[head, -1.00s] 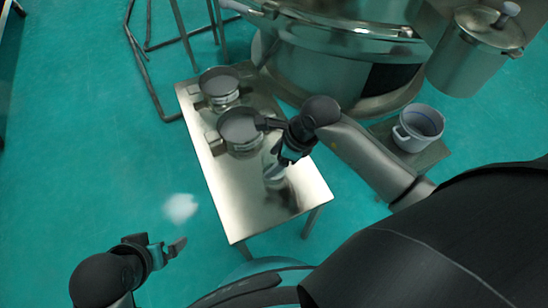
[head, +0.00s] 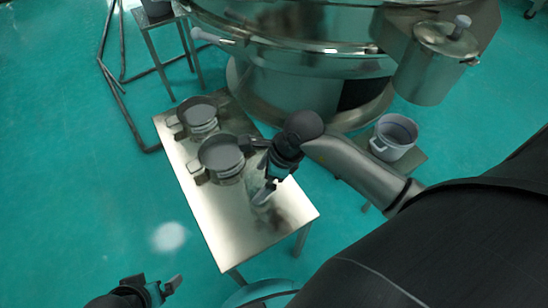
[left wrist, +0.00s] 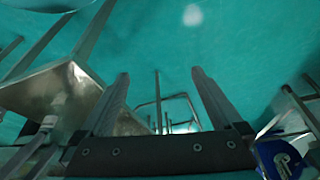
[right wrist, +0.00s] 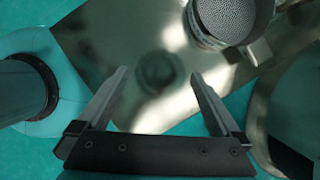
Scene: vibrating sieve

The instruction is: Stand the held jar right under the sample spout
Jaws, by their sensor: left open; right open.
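No jar shows in either gripper or on the table. The sample spout cannot be made out. The large steel sieve machine (head: 290,85) stands behind the table. My right gripper (head: 257,168) is open and empty above the steel table (head: 215,215), beside the nearer round sieve pan. In the right wrist view my right gripper (right wrist: 158,75) has bare table between its fingers, with a dark round patch that looks like a shadow or reflection. My left gripper (head: 165,290) is open and empty over the floor, and also shows in the left wrist view (left wrist: 160,75).
Two round sieve pans, one nearer (head: 221,153) and one farther (head: 197,113), sit on the table's left side. A white bucket (head: 393,138) stands on a low stand at right.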

